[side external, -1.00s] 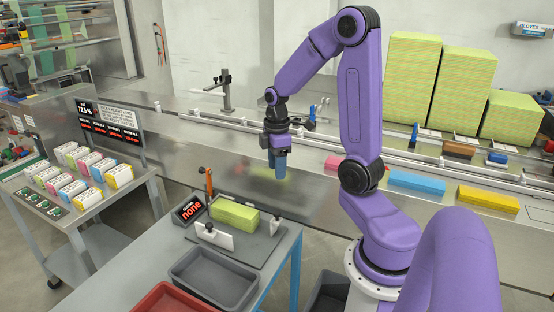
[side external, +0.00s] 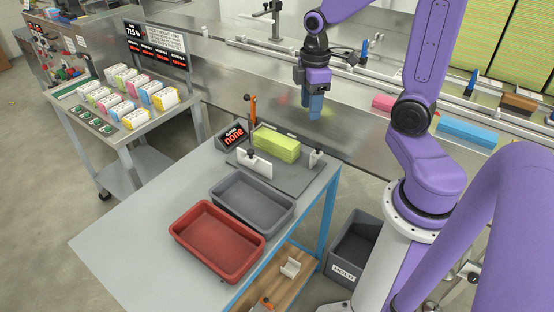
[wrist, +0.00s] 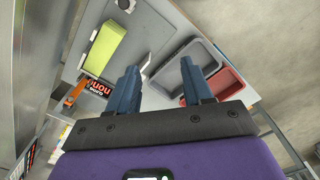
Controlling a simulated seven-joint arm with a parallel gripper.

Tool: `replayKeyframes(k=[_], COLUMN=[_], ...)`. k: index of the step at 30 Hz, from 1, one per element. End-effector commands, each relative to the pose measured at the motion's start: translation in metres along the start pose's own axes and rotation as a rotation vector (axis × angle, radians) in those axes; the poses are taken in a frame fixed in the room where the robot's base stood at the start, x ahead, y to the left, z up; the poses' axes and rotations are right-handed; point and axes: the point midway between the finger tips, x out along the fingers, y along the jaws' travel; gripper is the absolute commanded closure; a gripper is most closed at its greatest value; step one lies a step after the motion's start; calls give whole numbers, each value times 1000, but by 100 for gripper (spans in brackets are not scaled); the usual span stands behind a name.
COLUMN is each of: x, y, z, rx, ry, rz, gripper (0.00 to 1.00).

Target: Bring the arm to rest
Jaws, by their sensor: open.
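My purple arm holds my gripper (side external: 312,108) over the steel conveyor surface, just behind the grey table. The gripper points down. In the wrist view its two blue fingers (wrist: 160,85) stand apart with nothing between them. A yellow-green stack (side external: 276,144) lies on the grey plate on the table, clear of the gripper and nearer the camera. It also shows in the wrist view (wrist: 106,47), to the left of the fingers.
An empty grey tray (side external: 285,218) and an empty red tray (side external: 258,262) sit on the table (side external: 130,240). A small display (side external: 232,137) reads "none". A cart (side external: 130,130) at left holds several coloured packs. A grey bin (side external: 352,262) marked HOLD stands below. Coloured blocks (side external: 468,131) lie along the conveyor.

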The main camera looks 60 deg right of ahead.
Motion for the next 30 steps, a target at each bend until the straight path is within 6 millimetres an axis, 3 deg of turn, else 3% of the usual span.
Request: replayKeyframes(k=[3,9,18,24,30], x=[-3,-8,-12,-14,-14], y=[-32,-86,-163,-198,-211], z=[-16,-30,-24,-11,-3], rx=[-42,-97,-178,-217,-230], ry=[4,11,20,24,24], rz=[1,1,-5,-9,-12], gripper=[50,50,50,50,50])
